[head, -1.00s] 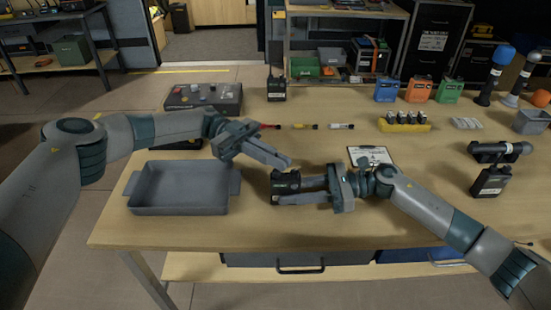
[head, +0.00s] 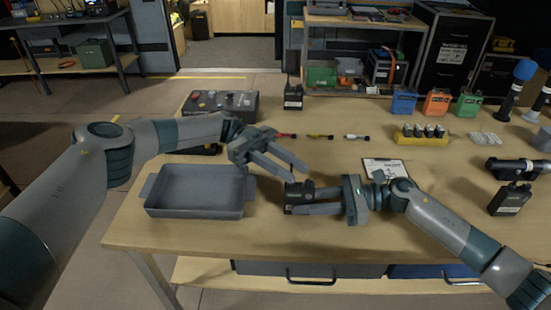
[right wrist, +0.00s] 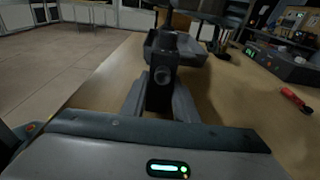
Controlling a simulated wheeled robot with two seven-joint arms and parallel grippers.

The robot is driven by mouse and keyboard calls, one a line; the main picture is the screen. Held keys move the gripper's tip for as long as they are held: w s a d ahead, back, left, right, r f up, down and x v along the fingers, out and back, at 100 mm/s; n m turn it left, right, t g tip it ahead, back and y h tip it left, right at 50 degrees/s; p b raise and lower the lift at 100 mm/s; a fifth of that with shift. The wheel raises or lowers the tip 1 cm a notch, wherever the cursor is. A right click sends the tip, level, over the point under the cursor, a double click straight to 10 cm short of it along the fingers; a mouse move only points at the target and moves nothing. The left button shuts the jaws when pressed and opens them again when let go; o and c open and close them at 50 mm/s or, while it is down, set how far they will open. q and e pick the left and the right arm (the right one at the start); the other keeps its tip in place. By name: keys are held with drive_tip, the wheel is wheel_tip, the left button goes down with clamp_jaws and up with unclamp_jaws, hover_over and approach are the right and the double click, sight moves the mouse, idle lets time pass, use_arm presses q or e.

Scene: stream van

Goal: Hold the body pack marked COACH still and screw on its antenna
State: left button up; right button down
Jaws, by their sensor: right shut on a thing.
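A small black body pack (head: 298,193) is above the near part of the table, held between the fingers of my right gripper (head: 322,199). In the right wrist view the pack (right wrist: 160,96) is dark, with a round fitting facing the camera, between both fingers. Its marking is too small to read. My left gripper (head: 298,173) is open and empty, its fingers spread just above and behind the pack.
An empty grey tray (head: 195,212) stands left of the pack. A control box (head: 222,105) and an upright black pack (head: 293,96) are at the back. Another black pack (head: 510,199) is at the right. The front table strip is clear.

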use_arm(q)
drive_tip(key=v, duration=0.7)
idle(0.3)
idle(0.6)
use_arm(e)
drive_tip(key=c, duration=1.3)
unclamp_jaws()
drive_tip(key=shift+d, duration=0.1)
drive_tip(key=d, duration=0.3)
drive_tip(key=d+r, duration=0.1)
drive_tip(key=d, duration=0.7)
drive_tip(key=shift+r, duration=0.3)
drive_tip(key=shift+d+r, duration=0.1)
drive_tip(key=shift+d, duration=0.25)
